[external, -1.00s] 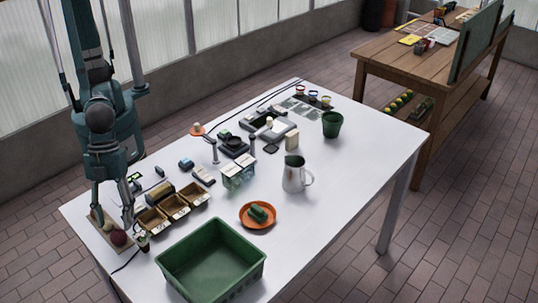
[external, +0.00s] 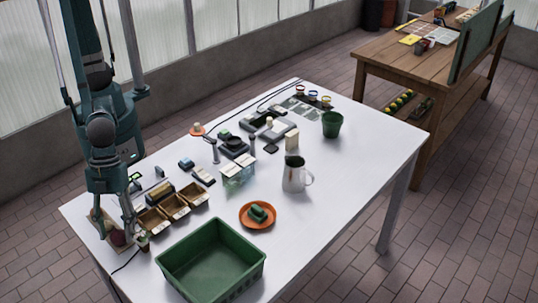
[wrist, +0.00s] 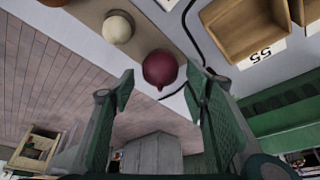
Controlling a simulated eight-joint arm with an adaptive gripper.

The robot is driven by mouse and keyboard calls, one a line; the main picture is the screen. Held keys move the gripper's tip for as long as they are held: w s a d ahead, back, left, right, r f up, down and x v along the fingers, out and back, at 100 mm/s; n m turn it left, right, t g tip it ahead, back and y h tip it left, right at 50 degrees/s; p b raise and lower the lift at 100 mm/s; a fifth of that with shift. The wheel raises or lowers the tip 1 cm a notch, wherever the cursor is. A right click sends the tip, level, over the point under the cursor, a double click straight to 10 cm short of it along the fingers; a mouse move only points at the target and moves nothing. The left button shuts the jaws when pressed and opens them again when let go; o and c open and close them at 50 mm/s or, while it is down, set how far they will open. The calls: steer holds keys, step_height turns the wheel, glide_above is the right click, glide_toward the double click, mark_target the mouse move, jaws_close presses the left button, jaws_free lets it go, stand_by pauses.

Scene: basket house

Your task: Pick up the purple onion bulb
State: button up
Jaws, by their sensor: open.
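The purple onion bulb (wrist: 160,68) is dark red-purple and round. In the wrist view it sits ahead of and between my two open fingers, near the edge of a brown board (wrist: 150,32). My gripper (wrist: 160,95) is open and empty, with a finger on each side of the bulb's line. In the external view my gripper (external: 122,238) is low over the near left corner of the table, and the bulb (external: 117,238) shows partly behind a finger. I cannot tell whether a finger touches it.
A pale round bulb (wrist: 117,28) lies on the same board beside the purple one. Brown open boxes (external: 152,220) stand just right of my gripper. A green crate (external: 212,262) stands at the table's front. A dark cable runs close by.

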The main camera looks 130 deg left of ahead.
steer(key=c, duration=0.9)
steer(key=shift+r+p, duration=1.1)
steer(key=shift+r, duration=3.9)
